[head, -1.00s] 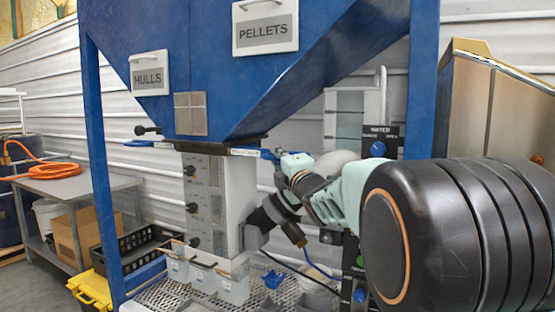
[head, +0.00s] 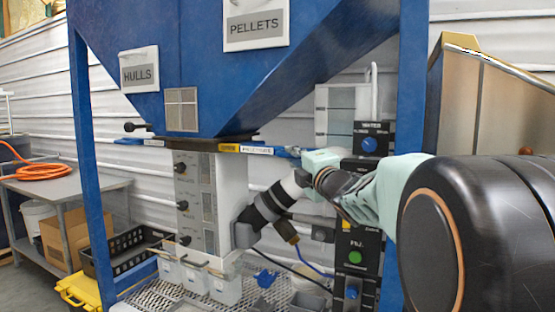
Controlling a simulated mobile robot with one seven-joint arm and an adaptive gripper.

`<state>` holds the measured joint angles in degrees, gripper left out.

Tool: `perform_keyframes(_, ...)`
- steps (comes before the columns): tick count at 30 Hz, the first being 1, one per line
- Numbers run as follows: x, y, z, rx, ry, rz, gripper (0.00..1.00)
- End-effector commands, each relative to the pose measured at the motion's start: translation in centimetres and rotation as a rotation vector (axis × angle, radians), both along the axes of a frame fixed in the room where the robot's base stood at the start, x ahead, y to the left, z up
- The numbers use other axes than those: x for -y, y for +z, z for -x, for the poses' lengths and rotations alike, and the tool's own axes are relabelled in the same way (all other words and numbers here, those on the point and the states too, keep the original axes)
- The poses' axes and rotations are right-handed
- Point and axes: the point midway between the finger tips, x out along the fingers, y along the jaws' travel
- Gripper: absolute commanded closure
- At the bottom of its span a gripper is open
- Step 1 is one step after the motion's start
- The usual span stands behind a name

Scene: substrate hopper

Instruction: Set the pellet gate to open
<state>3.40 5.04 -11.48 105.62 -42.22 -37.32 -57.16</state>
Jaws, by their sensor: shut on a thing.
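The pellet gate (head: 257,150) is a flat blue slide with a white label, under the right side of the blue hopper's outlet. It sticks out to the right, and a yellow mark (head: 229,148) shows on it beside the outlet. My gripper (head: 301,157) is at the gate's right end, shut on its blue handle (head: 290,152). The fingertips are small and partly hidden by the pale green wrist. The hopper (head: 200,60) carries a PELLETS sign (head: 257,24) and a HULLS sign (head: 139,72).
The hulls gate (head: 142,142) sticks out left with a black knob. Below stands a white column (head: 195,205) with knobs. A control panel (head: 358,250) and a blue post (head: 411,100) stand close to my arm. A bench (head: 65,182) is at the left.

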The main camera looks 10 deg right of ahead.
Motion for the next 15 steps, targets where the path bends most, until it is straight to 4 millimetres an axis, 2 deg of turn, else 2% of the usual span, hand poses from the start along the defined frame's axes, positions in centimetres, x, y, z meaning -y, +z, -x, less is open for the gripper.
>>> perform_keyframes(8, 0.52, -0.12, 0.18, -0.003, -0.006, 0.001, 1.0)
perform_keyframes(9, 0.55, -0.13, 0.19, -0.003, -0.007, 0.001, 0.89)
perform_keyframes(14, 0.48, -0.12, 0.17, -0.002, -0.005, 0.001, 0.71)
perform_keyframes(15, 0.45, -0.11, 0.16, -0.002, -0.004, 0.001, 0.71)
